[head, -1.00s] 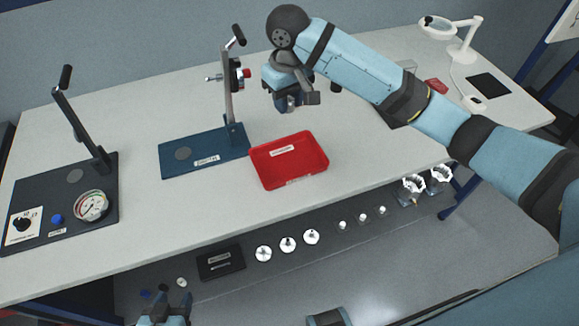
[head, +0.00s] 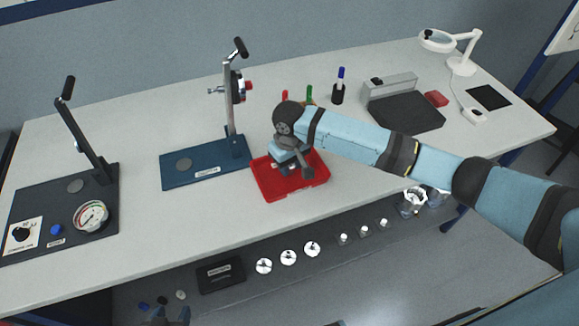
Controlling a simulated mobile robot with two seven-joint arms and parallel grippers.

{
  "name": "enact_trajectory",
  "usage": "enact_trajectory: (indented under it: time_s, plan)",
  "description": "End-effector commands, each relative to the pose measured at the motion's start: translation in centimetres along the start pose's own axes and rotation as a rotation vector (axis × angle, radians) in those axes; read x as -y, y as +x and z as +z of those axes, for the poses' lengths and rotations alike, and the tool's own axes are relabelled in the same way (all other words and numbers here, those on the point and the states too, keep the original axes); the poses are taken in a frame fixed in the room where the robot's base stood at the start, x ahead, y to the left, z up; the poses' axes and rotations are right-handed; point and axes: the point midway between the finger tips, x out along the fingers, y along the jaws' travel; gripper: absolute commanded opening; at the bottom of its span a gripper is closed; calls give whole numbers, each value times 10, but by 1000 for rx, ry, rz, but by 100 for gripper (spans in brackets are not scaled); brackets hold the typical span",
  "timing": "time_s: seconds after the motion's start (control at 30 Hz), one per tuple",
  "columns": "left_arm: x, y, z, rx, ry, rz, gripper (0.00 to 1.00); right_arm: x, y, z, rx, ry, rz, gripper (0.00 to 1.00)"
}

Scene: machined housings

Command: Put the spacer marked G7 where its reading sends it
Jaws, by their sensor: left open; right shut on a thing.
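My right gripper (head: 288,168) points down into the red tray (head: 262,186), close to its floor. It is shut on a small part that the gripper itself hides; no G7 mark can be read. The red tray lies on the bench right of the blue stand (head: 190,174), which has a lever and a side-mounted gauge (head: 237,87) seen edge-on, its reading not visible. A dark stand (head: 95,195) at the left carries a round dial (head: 90,216), too small to read.
Below the bench front lie several white-topped round parts (head: 289,257), smaller white parts (head: 364,231) and a black box (head: 221,275). A clear jar-like part (head: 412,202) stands at the right. Behind are a marker holder (head: 338,94), a dark plate (head: 405,112) and a lamp (head: 462,62).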

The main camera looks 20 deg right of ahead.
Motion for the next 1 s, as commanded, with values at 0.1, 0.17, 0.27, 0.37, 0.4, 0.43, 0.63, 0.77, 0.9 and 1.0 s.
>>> enact_trajectory:
  time_s: [0.1, 0.17, 0.27, 0.37, 0.4, 0.43, 0.63, 0.77, 0.9, 1.0]
  plan:
    - [0, 0, -1, -2, -1, 0, 54, 0, 14, 0, 0, 0, 1, 4]
    - [0, 0, -1, -3, -1, 0, 54, 0, 14, 0, -1, -1, 1, 4]
    - [0, 0, -3, -6, -1, 0, 54, 0, 14, 0, -1, -1, 1, 4]
    - [0, -1, -4, -8, -1, 0, 54, 0, 14, 0, 0, 0, 1, 4]
    - [0, -1, -5, -8, -1, 0, 54, 0, 15, 0, 0, 0, 1, 4]
    - [0, -2, -5, -8, -1, 0, 54, 0, 16, 0, 0, 0, 1, 4]
    - [-1, -2, -5, -8, -1, 1, 54, 0, 17, 0, -1, 0, 1, 56]
    - [-1, -1, -5, -8, -1, 1, 54, 0, 17, 0, 0, 0, 1, 56]
    - [-1, 0, -2, -6, -1, 1, 54, 0, 14, 0, -2, 0, 1, 56]
    - [-1, 0, -2, -3, -1, 1, 54, 0, 3, 0, -1, 0, 0, 56]
